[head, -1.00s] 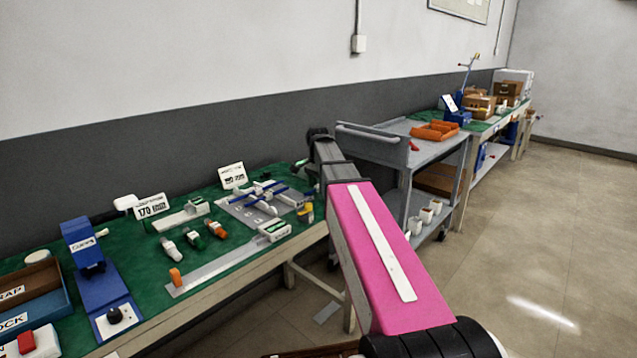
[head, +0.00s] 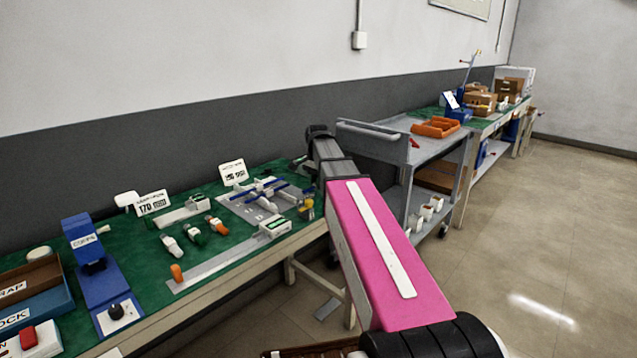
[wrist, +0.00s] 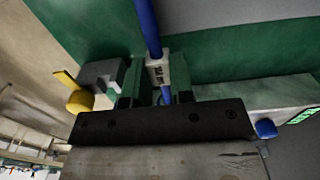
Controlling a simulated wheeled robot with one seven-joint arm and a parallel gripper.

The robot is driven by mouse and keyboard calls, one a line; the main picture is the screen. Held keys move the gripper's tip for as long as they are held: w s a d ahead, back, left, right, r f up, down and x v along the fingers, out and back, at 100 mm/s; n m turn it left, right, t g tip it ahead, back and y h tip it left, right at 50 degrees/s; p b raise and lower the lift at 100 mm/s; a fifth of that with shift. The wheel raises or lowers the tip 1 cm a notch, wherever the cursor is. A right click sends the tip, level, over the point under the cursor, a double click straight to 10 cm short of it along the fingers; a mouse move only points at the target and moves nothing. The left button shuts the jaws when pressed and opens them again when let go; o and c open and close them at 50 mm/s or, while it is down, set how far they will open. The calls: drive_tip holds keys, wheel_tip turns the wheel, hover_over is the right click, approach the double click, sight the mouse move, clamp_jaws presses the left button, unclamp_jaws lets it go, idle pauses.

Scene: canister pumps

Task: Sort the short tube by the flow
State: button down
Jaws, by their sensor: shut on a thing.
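In the wrist view my gripper (wrist: 159,80) has its two green-padded fingers closed around a white sleeve with dark print (wrist: 158,71). A blue tube (wrist: 147,28) runs through this sleeve, up and away from the fingers. I cannot tell the tube's full length. In the head view my arm reaches to the table's far right end, and the fingers are hidden there. A grey board (head: 236,207) with blue rods and white blocks lies just left of the arm's end. Signs reading 170 (head: 152,203) and a second number (head: 233,172) stand behind.
Several small capped parts, such as an orange-ended one (head: 217,226), lie mid-table. A long grey gauge strip (head: 225,261) lies along the front edge. A blue stand (head: 86,246) and labelled trays (head: 35,310) are at left. A grey cart (head: 383,137) stands beyond the arm. A yellow part (wrist: 80,101) is near the gripper.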

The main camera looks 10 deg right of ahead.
sight(314, 186)
drive_tip(key=shift+s+a, duration=0.55)
drive_tip(key=shift+a, duration=0.2)
drive_tip(key=shift+r, duration=0.2)
drive_tip(key=shift+r, duration=2.8)
